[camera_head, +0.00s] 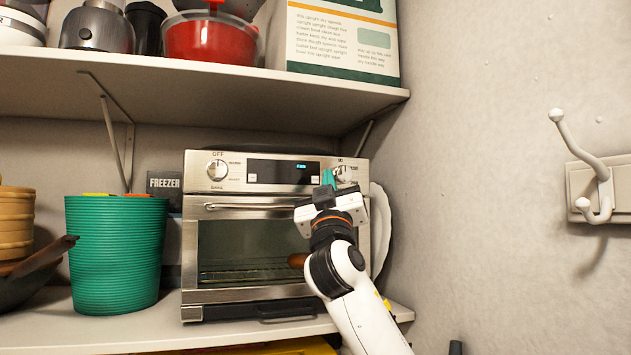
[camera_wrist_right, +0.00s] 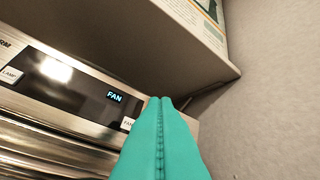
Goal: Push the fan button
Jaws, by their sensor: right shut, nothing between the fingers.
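A steel toaster oven (camera_head: 250,296) stands on the lower shelf. Its top panel has a dark display, a left knob (camera_head: 217,169) and a right knob (camera_head: 344,174) partly behind my gripper. In the right wrist view the display (camera_wrist_right: 75,85) reads FAN in lit letters. The small white fan button (camera_wrist_right: 128,124) sits below and right of that word. My right gripper (camera_head: 328,178) is shut and empty in front of the panel's right part. Its teal fingertips (camera_wrist_right: 161,99) appear just right of the fan button; contact cannot be told. My left gripper is not in view.
A green ribbed bin (camera_head: 115,250) stands left of the oven. An upper shelf (camera_head: 200,95) with pots and a box overhangs the oven. A white plate-like object (camera_head: 381,225) stands right of the oven near the wall. A wall hook (camera_head: 600,185) is at far right.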

